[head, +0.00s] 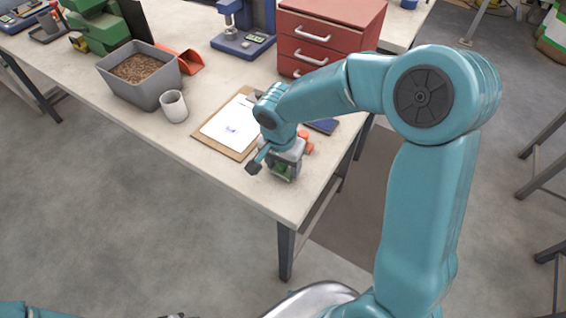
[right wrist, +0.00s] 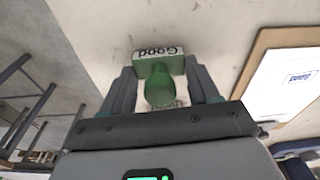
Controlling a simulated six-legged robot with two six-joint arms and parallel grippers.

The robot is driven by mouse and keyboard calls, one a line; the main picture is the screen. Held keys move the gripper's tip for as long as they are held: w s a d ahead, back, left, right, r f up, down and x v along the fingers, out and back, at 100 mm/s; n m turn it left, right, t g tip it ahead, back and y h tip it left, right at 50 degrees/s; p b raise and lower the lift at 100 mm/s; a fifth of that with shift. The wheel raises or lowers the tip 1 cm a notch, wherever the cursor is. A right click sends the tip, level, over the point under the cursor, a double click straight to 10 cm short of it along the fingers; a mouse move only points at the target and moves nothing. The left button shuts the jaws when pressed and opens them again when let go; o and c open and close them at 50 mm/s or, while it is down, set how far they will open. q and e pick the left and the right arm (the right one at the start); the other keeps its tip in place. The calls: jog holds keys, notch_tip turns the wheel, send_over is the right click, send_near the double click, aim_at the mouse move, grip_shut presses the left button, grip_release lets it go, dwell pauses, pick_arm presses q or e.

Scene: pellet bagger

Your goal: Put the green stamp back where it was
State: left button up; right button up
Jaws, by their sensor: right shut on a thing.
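The green stamp (right wrist: 160,88) has a rounded handle and a block labelled "Good". My right gripper (right wrist: 162,92) is shut on it, with one finger on each side of the handle. I cannot tell whether the stamp touches the table. A clipboard (head: 200,140) with white paper (head: 222,131) lies to its left, with a small blue print on the paper.
A blue flat pad (head: 322,126) and an orange-red item (head: 306,143) lie close beside the right gripper. A red drawer cabinet (head: 320,40), a grey pellet bin (head: 150,88), a white cup (head: 173,106) and a red scoop (head: 184,60) stand farther back. The table edge is close.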

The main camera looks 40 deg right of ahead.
aim_at(280, 164)
jog(key=o, duration=0.8)
jog(key=shift+o, duration=0.2)
jog(key=shift+r+p, duration=0.3)
jog(key=shift+p, duration=0.15)
notch_tip(280, 164, up, 12)
jog(key=a, duration=0.1)
jog(key=shift+s+f, duration=0.2)
jog(key=shift+s, duration=0.15)
jog(key=shift+a, duration=0.1)
